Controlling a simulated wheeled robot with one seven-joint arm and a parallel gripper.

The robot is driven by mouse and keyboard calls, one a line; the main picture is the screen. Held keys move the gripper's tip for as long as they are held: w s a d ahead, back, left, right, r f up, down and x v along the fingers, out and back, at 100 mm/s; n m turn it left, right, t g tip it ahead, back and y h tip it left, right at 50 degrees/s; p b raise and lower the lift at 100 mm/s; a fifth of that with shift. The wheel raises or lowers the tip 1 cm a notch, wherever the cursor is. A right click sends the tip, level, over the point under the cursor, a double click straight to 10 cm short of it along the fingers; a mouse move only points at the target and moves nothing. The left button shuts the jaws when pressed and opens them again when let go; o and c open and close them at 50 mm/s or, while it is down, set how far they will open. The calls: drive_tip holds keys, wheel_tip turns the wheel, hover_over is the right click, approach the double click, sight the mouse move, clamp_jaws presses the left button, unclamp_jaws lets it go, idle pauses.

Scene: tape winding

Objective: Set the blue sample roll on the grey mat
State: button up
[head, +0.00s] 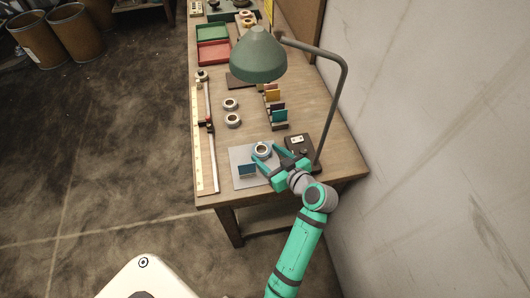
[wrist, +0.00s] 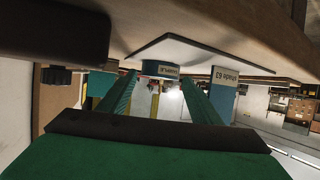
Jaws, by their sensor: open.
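The blue sample roll (head: 262,149), a short ring with a pale centre, is at the upper right part of the grey mat (head: 239,156). In the wrist view the roll (wrist: 160,69) carries a small white label and appears to rest against the mat (wrist: 207,53), which shows as a thin grey sheet. My gripper (head: 268,153) is open, with one green finger on each side of the roll. In the wrist view the roll is between the far ends of the fingers (wrist: 160,80). I cannot tell whether either finger touches it.
A lamp (head: 258,55) arches over the table. Colored cards (head: 279,115), two other rolls (head: 232,120), a long rail (head: 210,140) and a dark device (head: 299,147) stand nearby.

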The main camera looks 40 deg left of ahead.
drive_tip(key=v, duration=0.9)
drive_tip(key=shift+s+d+r, duration=0.1)
drive_tip(key=shift+d+r, duration=0.1)
drive_tip(key=shift+d, duration=0.1)
